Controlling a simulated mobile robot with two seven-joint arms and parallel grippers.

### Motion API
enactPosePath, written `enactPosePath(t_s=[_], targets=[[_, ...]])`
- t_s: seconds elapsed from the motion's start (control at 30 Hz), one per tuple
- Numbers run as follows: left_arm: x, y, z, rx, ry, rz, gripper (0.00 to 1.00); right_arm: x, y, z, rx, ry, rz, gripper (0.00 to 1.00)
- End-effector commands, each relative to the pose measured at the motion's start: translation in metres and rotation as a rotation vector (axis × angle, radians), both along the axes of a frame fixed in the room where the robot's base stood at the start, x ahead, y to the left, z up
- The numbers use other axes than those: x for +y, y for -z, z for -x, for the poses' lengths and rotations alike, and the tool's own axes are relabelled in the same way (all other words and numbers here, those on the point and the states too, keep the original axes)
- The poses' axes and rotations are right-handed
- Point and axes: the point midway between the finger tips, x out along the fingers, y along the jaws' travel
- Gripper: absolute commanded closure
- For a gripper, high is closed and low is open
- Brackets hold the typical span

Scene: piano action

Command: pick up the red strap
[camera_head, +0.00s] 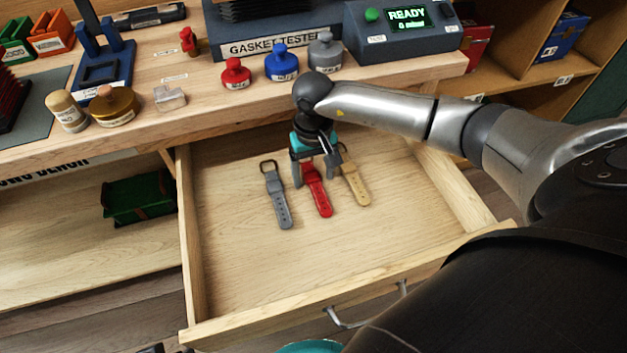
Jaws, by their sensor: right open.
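The red strap (317,191) lies in the open drawer between two other straps, its holed end toward the drawer front. My right gripper (315,178) is over the strap's upper end, pointing down, with its fingers apart, one on each side of the strap. The gripper hides the strap's top end. I cannot tell whether the fingers touch the strap. A grey strap (279,200) lies just left and a tan strap (354,181) just right, close to the fingers. My left gripper is not clearly in view.
The pulled-out wooden drawer (330,285) has raised walls and is otherwise bare. Above it, the bench edge carries red (236,74), blue (282,63) and grey (325,52) bottles below the gasket tester (270,45). A green box (139,200) sits on the shelf at left.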

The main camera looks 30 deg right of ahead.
Motion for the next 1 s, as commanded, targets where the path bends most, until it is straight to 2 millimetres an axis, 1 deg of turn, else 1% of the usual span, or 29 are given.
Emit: enactPosePath(t_s=[0.17, 0.2, 0.87, 0.9, 1.0], targets=[[0.0002, -0.0005, 0.0000, 0.000, 0.000, 0.000, 0.56, 0.0000, -0.0003, -0.0001, 0.000, 0.000, 0.000, 0.21], [0.0001, -0.0004, 0.0001, 0.000, 0.000, 0.000, 0.56, 0.0000, -0.0003, -0.0001, 0.000, 0.000, 0.000, 0.23], [-0.0004, 0.0001, 0.0003, 0.000, 0.000, 0.001, 0.56, -0.0002, -0.0005, -0.0001, 0.000, 0.001, 0.000, 0.98], [-0.0003, 0.0001, 0.0003, 0.001, 0.000, 0.001, 0.56, -0.0002, -0.0005, -0.0001, 0.000, 0.001, 0.000, 1.00], [-0.0003, 0.0001, 0.0003, 0.001, 0.000, 0.001, 0.56, -0.0003, -0.0007, -0.0002, -0.001, 0.001, 0.000, 1.00]])
